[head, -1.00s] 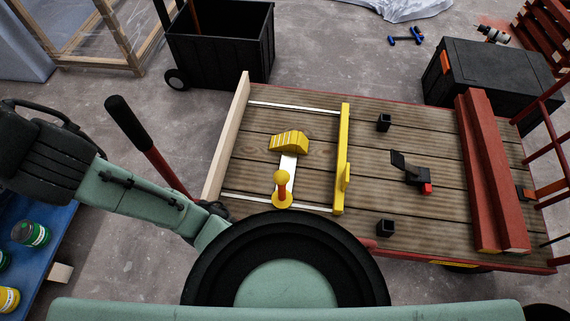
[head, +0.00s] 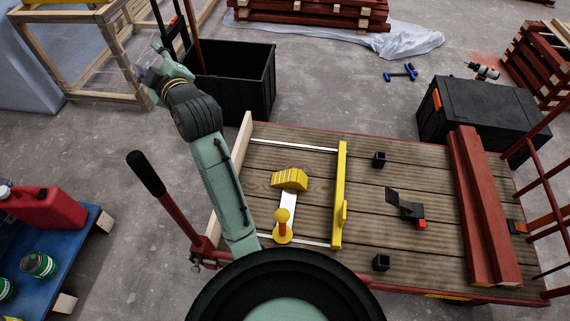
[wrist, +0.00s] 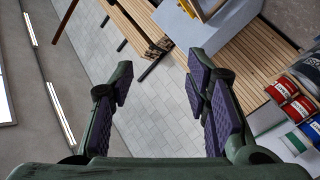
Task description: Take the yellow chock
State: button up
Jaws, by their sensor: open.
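The yellow chock (head: 289,179) is a ribbed wedge on the wooden deck (head: 370,223), left of the middle. My gripper (head: 151,75) is up at the left in the head view, beyond the deck's left edge and well away from the chock. In the wrist view, my gripper (wrist: 160,95) is open with nothing between its dark padded fingers. The chock does not show in the wrist view.
A yellow bar (head: 339,195) stands right of the chock. A pale batten (head: 240,150) edges the deck's left side. Red beams (head: 482,205) lie at the right. A black bin (head: 235,80) stands behind. A red-and-black lever (head: 165,205) rises at the left.

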jog(key=w+d+f+g+h+p, duration=0.1)
jog(key=w+d+f+g+h, duration=0.15)
jog(key=d+f, duration=0.55)
jog(key=n+g+h+p, duration=0.3)
jog(key=g+h+p, duration=0.15)
jog(key=g, duration=0.75)
send_near(283, 222)
jog(key=w+f, duration=0.2)
jog(key=shift+y, duration=0.3)
jog(key=shift+s+d+b+x, duration=0.15)
jog(key=shift+b+x, duration=0.35)
jog(key=shift+x, duration=1.25)
jog(key=shift+s+d+b+x, duration=0.1)
jog(key=shift+b+x, duration=0.45)
jog(key=shift+x, duration=1.25)
jog(key=shift+s+d+b+x, duration=0.15)
jog(key=shift+b+x, duration=0.35)
jog(key=shift+x, duration=1.25)
jog(key=shift+f, duration=0.1)
jog(key=shift+c, duration=0.4)
grip_shut()
